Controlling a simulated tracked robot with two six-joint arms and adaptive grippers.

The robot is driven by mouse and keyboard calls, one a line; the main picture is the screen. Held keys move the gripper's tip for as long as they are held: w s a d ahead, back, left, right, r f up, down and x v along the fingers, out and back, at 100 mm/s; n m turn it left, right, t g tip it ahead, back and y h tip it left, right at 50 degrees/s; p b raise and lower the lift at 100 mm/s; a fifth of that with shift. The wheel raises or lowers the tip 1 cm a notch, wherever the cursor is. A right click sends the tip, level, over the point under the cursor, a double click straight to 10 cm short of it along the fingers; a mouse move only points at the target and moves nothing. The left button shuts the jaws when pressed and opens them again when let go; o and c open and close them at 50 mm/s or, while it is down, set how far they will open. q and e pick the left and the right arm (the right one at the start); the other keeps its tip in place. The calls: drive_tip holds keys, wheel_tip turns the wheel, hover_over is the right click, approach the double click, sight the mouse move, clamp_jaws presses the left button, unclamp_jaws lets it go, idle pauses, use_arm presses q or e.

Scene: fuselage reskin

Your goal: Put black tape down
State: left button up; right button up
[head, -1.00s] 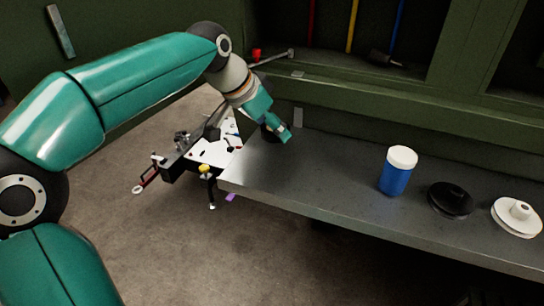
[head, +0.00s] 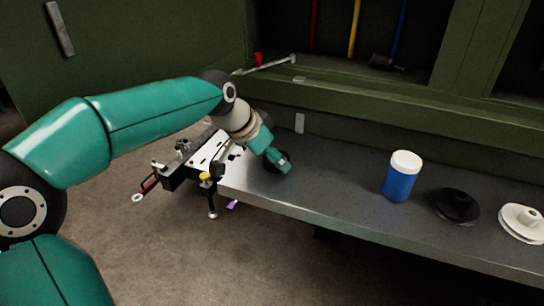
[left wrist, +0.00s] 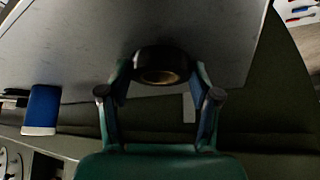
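The black tape (left wrist: 161,66) is a dark roll between the two fingers of my left gripper (left wrist: 161,80) in the left wrist view. The fingers touch or nearly touch its two sides, and it looks held. In the head view my left gripper (head: 280,165) is over the left end of the grey metal bench (head: 330,190). Only a dark edge of the tape (head: 288,156) shows there behind the fingers. I cannot tell whether the tape touches the bench. My right gripper is in neither view.
A blue jar with a white lid (head: 400,178), a black disc-shaped piece (head: 457,206) and a white disc-shaped piece (head: 522,222) stand to the right on the bench. A white tool cart (head: 208,152) is off the bench's left end. Bench between gripper and jar is clear.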

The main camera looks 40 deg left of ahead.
use_arm(q)
drive_tip(key=o, duration=0.4)
drive_tip(key=shift+r, duration=0.2)
drive_tip(key=p+v, duration=0.1)
drive_tip(key=v, duration=1.1)
drive_tip(key=shift+p, duration=0.35)
drive_tip(key=shift+d, duration=0.1)
